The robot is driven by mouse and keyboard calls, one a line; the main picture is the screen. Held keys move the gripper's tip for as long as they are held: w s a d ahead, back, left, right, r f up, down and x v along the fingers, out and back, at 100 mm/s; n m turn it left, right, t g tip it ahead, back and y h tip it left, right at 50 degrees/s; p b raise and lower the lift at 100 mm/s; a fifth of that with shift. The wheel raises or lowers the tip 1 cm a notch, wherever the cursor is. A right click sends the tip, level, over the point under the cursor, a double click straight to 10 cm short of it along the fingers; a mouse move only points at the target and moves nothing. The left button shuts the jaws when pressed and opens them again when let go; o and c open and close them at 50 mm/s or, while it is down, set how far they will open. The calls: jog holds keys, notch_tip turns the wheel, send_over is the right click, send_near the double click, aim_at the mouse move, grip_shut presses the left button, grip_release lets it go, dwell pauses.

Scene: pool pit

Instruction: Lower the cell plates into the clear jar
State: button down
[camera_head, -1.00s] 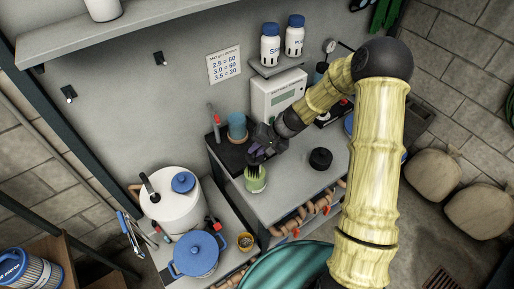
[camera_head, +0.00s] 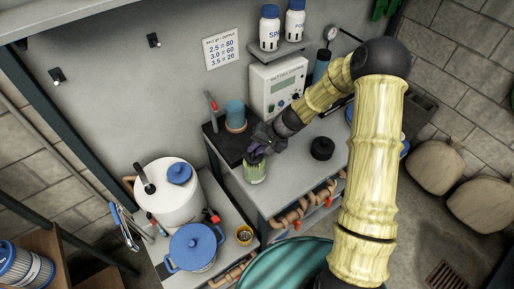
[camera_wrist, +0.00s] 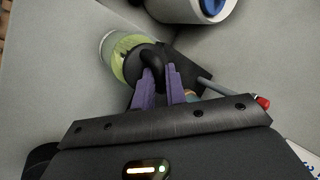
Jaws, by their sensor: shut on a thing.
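The clear jar (camera_head: 256,175) with green liquid stands at the front edge of the grey counter. My gripper (camera_head: 258,148) is right above it. In the wrist view, its purple fingers (camera_wrist: 161,86) are shut on the black handle of the cell plates (camera_wrist: 140,62).
A blue container (camera_head: 236,114) and a red-tipped rod (camera_head: 211,101) stand on a black mat left of my gripper. A white control box (camera_head: 278,84) is behind. A black round piece (camera_head: 322,149) lies right. A white pot (camera_head: 168,205) stands lower left.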

jog(key=shift+f, duration=0.5)
jog(key=shift+f+b, duration=0.2)
jog(key=shift+b, duration=0.45)
jog(key=c, duration=1.3)
grip_release()
jog(key=shift+c, duration=0.2)
jog(key=shift+f, duration=0.1)
jog(key=b+v, duration=0.3)
jog(key=v, duration=1.4)
jog(key=shift+r+b, duration=0.3)
jog(key=shift+b, duration=0.05)
jog(key=shift+d, duration=0.15)
